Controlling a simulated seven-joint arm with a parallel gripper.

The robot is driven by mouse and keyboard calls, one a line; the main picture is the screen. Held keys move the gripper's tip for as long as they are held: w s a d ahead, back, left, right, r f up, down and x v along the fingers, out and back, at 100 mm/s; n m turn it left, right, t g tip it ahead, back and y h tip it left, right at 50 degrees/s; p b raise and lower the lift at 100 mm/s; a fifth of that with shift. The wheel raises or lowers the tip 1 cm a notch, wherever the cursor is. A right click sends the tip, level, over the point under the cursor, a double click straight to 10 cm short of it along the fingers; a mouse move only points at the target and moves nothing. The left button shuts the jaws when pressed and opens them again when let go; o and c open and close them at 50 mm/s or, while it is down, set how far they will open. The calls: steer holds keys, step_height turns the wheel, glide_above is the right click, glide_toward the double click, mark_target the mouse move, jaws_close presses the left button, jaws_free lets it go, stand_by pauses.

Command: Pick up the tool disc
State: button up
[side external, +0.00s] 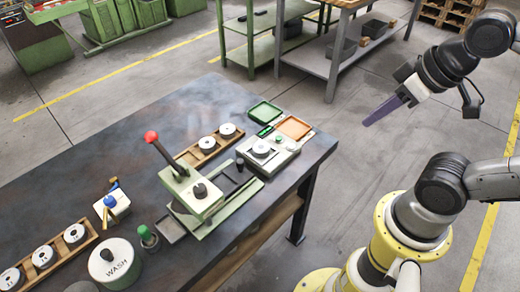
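Several white-topped discs with centre holes show in the side external view, and I cannot tell which one is the tool disc. One disc (261,148) sits on a pale scale-like device near the table's right end. Two discs, a left one (207,144) and a right one (227,131), sit in a short wooden rack behind the press. Three more discs (43,257) sit in a long wooden rack at lower left. My gripper (372,121), with purple fingers, hangs in the air right of the table, well apart from all discs. Its fingers overlap in this view, hiding any gap.
A green lever press (193,191) with a red knob stands mid-table. A WASH tub (114,264), a green-capped bottle (148,238) and a small block with a blue knob (111,205) stand left of it. Green (264,112) and orange (294,127) trays lie near the far right edge.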

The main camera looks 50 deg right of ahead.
steer(key=o, duration=1.2)
steer(key=shift+c, duration=0.2)
